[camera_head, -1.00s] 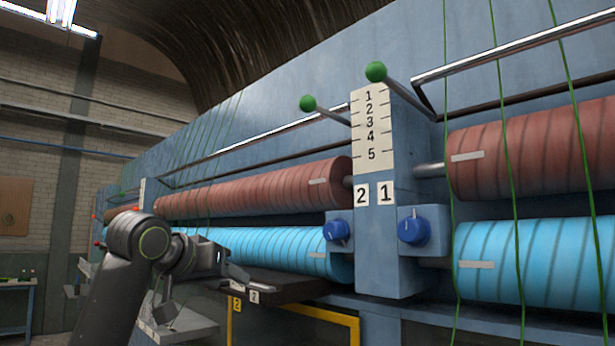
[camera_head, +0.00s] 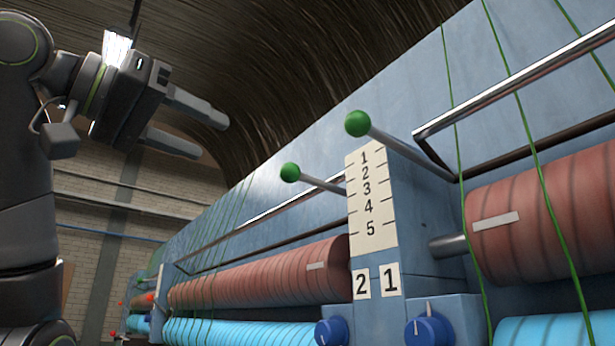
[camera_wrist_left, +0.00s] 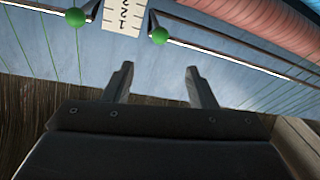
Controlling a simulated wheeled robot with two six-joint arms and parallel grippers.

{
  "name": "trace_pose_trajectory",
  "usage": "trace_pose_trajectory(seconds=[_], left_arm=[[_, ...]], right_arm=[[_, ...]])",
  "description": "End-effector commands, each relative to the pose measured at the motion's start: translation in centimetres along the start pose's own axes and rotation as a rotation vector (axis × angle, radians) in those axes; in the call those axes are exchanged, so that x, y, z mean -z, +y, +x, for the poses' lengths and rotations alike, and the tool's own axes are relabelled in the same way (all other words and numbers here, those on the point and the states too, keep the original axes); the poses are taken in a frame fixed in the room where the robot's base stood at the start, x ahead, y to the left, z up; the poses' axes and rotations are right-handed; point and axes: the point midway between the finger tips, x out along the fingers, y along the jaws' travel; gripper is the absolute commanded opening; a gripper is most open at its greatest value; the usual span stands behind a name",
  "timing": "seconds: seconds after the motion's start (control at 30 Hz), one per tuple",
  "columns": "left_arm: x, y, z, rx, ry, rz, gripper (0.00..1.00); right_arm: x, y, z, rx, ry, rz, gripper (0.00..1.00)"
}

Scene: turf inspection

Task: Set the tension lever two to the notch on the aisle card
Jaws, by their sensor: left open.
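In the head view, a blue post carries a white scale (camera_head: 372,205) marked 1 to 5, with plates 2 (camera_head: 362,284) and 1 (camera_head: 390,280) below. The green-knobbed lever on the 2 side (camera_head: 290,172) meets the post's left edge near the scale's upper half; its exact notch is unclear. The other green-knobbed lever (camera_head: 358,123) is on the 1 side. My left gripper (camera_head: 212,137) is open and empty, up and left of both knobs. In the left wrist view, its open fingers (camera_wrist_left: 160,68) are apart from both knobs. The aisle card is not identifiable.
Blue dials (camera_head: 428,331) sit below the plates. A metal rail (camera_head: 520,82) and green threads run beside the post at right. Red rollers (camera_head: 262,274) lie on both sides. Space between my left gripper and the nearer knob looks clear.

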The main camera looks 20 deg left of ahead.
Motion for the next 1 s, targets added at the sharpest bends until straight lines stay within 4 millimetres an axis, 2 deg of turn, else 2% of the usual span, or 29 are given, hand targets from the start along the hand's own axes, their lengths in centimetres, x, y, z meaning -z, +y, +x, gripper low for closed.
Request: trace_pose_trajectory(seconds=[0.17, 0.37, 0.7, 0.8, 1.0], left_arm=[[0.2, 0.1, 1.6, -0.001, -0.003, 0.0, 0.52], [0.4, 0.2, 5.8, -0.003, -0.004, 0.001, 0.52], [0.4, 0.2, 13.1, -0.002, -0.004, 0.0, 0.52], [0.3, 0.2, 14.8, -0.002, -0.003, 0.0, 0.52], [0.2, 0.1, 16.8, -0.002, -0.001, 0.0, 0.52]], right_arm=[[-0.5, 0.0, -0.9, 0.001, -0.008, 0.002, 0.36], [-1.4, -0.7, -2.6, 0.011, -0.023, 0.008, 0.36], [-0.3, -0.6, -5.8, 0.014, -0.014, 0.008, 0.36], [-0.1, -0.4, -6.5, 0.012, -0.013, 0.007, 0.36], [0.0, 0.1, -7.3, 0.007, -0.013, 0.005, 0.36]])
